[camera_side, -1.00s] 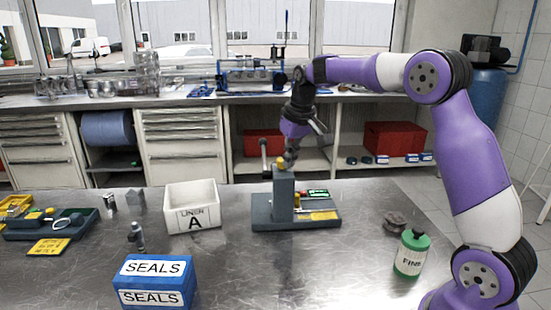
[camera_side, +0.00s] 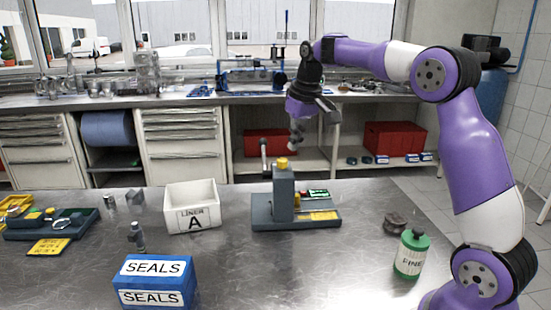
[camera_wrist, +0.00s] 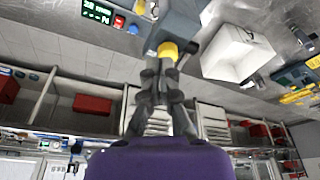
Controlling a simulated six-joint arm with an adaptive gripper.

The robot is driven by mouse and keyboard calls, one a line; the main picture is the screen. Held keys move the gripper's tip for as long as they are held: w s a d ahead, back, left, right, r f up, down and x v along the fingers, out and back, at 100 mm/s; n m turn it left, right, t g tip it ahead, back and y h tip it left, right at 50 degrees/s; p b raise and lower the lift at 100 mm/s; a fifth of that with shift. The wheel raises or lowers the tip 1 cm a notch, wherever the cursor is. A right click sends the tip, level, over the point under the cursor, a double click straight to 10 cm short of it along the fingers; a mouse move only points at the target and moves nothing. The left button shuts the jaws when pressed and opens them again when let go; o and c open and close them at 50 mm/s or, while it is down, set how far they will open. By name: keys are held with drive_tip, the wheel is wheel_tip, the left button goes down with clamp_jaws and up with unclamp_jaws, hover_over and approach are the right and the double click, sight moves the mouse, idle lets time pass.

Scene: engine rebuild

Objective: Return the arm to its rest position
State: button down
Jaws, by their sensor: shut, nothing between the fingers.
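My gripper (camera_side: 295,145) hangs pointing down in the side view, shut and empty, just above and slightly right of the yellow-topped grey post of the press-like fixture (camera_side: 262,218). A gap shows between the fingertips and the yellow cap (camera_side: 282,163). In the wrist view my gripper (camera_wrist: 167,60) has its fingers together, and the yellow cap (camera_wrist: 168,47) appears close to the tips. My purple and white arm reaches in from the right side of the bench.
A white bin marked A (camera_side: 193,208) stands left of the fixture. A blue SEALS box (camera_side: 155,283) is at the front left, and a green bottle (camera_side: 411,254) and a dark round part (camera_side: 395,222) are at the right. The bench between them is clear.

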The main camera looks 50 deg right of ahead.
drive_tip(key=shift+r, duration=0.85)
drive_tip(key=shift+a, duration=0.1)
